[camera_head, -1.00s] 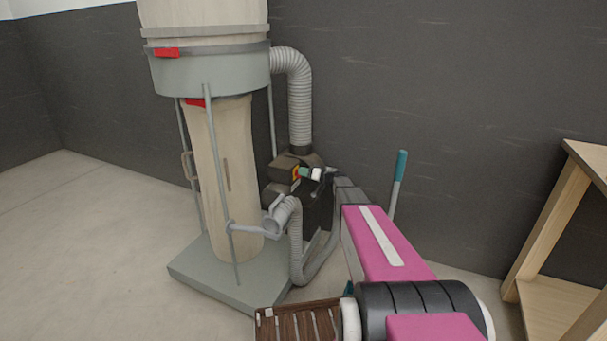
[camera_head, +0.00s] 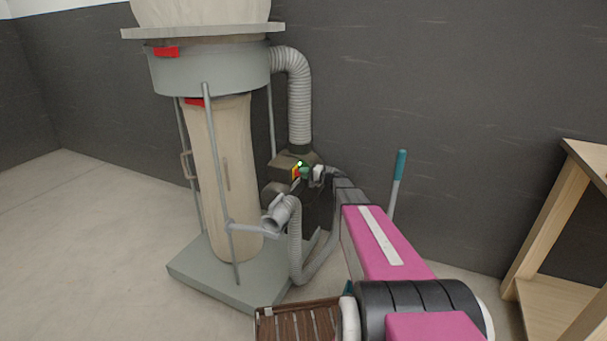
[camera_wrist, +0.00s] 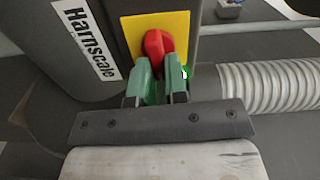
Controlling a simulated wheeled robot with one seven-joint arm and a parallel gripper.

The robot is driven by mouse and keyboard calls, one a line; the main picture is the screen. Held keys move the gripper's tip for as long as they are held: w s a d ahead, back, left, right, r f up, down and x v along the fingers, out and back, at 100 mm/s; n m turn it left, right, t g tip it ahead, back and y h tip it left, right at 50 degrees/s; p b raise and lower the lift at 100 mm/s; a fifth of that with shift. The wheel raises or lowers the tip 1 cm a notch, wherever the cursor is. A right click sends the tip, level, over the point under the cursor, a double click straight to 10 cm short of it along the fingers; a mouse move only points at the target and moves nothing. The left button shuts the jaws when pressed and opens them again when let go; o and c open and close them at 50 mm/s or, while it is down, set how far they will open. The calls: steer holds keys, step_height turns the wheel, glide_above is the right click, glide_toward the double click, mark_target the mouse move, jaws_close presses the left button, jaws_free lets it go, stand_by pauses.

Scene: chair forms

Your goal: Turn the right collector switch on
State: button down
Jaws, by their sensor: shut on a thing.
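The collector switch is a red knob (camera_wrist: 154,43) on a yellow plate (camera_wrist: 180,24) in the wrist view. My gripper (camera_wrist: 159,64) has its green fingers shut on the lower part of the knob, one on each side. A small green light (camera_wrist: 184,72) glows beside the right finger. In the head view the yellow plate (camera_head: 295,173) shows on the dark motor housing, with my gripper (camera_head: 303,174) against it. The green light (camera_head: 299,163) shows just above the fingers. The knob itself is mostly hidden there.
The dust collector (camera_head: 212,70) stands on a grey base (camera_head: 215,279), with a lower bag (camera_head: 224,180) and a ribbed hose (camera_head: 300,100). A "Harnscale" label (camera_wrist: 86,38) sits left of the switch. A wooden bench (camera_head: 560,215) stands at right. Floor at left is clear.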

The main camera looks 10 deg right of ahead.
steer(key=shift+f+m, duration=0.1)
steer(key=shift+m, duration=0.5)
steer(key=c, duration=1.1)
jaws_free()
steer(key=shift+c, duration=0.2)
steer(key=v, duration=1.1)
steer(key=shift+a, duration=0.1)
